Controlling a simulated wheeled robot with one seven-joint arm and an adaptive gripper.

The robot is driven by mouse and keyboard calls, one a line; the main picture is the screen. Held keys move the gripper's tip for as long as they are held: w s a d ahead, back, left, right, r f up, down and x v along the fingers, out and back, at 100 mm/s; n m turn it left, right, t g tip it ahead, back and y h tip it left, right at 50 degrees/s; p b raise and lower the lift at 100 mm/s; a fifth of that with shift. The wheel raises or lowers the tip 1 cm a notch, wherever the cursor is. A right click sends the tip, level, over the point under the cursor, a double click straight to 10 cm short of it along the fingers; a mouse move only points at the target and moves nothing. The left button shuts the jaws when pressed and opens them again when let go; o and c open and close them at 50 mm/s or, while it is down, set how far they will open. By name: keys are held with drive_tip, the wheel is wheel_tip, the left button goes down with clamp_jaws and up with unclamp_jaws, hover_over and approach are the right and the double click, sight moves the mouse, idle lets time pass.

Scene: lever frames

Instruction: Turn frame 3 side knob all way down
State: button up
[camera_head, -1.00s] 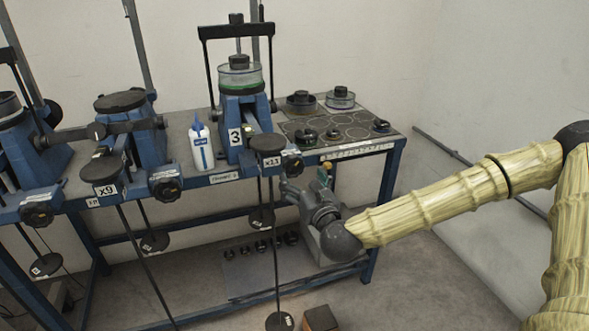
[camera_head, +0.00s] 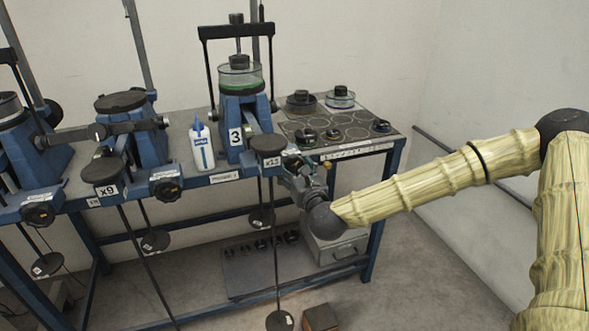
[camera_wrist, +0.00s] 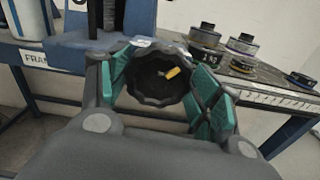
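Frame 3 (camera_head: 238,112) is the blue lever frame with a "3" label, at the right of the row on the bench. Its side knob (camera_wrist: 157,76), black and scalloped with a yellow mark at its centre, shows in the wrist view between my fingers. My gripper (camera_wrist: 160,90) has green finger pads, one on each side of the knob. The pads stand apart, and I cannot tell whether they touch the rim. In the head view my gripper (camera_head: 294,168) is at the front right of frame 3 and largely hides the knob.
A hanger rod with a weight (camera_head: 280,320) hangs in front of frame 3, just left of my gripper. A white bottle (camera_head: 202,145) stands left of the frame. Round specimens (camera_head: 341,97) sit on the mat to the right. A grey box (camera_head: 338,247) is below.

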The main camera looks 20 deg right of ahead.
drive_tip(key=c, duration=0.3)
drive_tip(key=shift+n, duration=0.3)
drive_tip(key=n+b, duration=0.1)
drive_tip(key=n, duration=0.3)
drive_tip(key=shift+a+n, duration=0.1)
drive_tip(key=shift+n, duration=0.3)
drive_tip(key=n, duration=0.6)
drive_tip(key=shift+b, duration=0.4)
drive_tip(key=n, duration=0.6)
drive_tip(key=shift+a+f+n, duration=0.1)
drive_tip(key=shift+n, duration=0.2)
drive_tip(key=n+p, duration=0.1)
drive_tip(key=n, duration=0.4)
drive_tip(key=shift+f, duration=0.15)
drive_tip(key=shift+n, duration=0.3)
